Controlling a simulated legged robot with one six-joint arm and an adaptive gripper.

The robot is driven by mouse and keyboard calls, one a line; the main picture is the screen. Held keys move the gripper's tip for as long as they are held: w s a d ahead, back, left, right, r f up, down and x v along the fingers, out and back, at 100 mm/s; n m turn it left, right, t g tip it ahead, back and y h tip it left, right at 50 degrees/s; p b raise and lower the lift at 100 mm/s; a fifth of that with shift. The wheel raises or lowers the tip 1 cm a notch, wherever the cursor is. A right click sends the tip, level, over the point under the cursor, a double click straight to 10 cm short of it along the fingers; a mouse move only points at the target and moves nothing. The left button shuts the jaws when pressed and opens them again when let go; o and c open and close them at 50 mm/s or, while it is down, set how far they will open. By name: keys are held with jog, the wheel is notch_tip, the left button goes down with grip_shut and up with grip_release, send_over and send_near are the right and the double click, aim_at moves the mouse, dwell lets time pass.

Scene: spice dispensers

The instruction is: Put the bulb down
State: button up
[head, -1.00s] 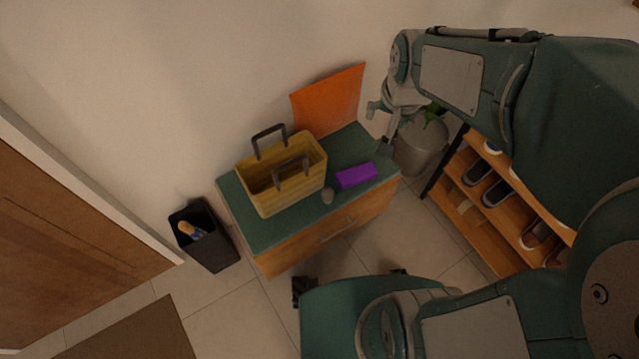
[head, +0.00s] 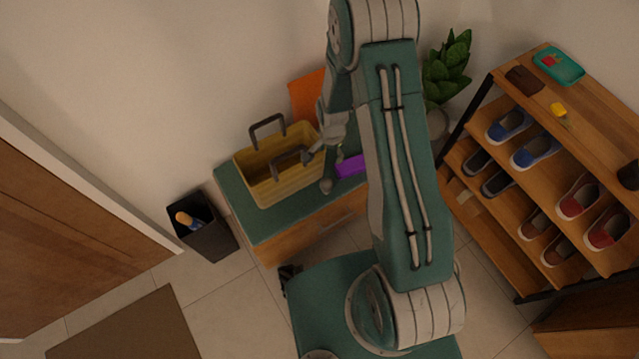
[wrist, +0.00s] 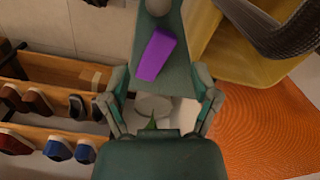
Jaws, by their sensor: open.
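A small grey rounded thing, which looks like the bulb (head: 326,186), rests on the green top of the cabinet (head: 262,230) beside the yellow basket. In the wrist view the bulb (wrist: 158,5) is cut off by the top edge. My gripper (head: 325,158) hangs above the cabinet near the basket and the purple box. In the wrist view my gripper (wrist: 160,110) has its two fingers spread, with nothing held between them. The bulb stands apart from the fingers.
The yellow basket (head: 280,185) with dark handles and the purple box (head: 350,166) stand on the cabinet. An orange panel (head: 306,97) is behind. A potted plant (head: 447,72) and shoe rack (head: 545,120) are right, a black bin (head: 208,236) left.

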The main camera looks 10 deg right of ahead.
aim_at(328, 179)
notch_tip(328, 179, down, 18)
jog(key=shift+s+a+r, duration=0.1)
jog(key=shift+a+r, duration=0.05)
jog(key=shift+r, duration=0.1)
dwell(0.5)
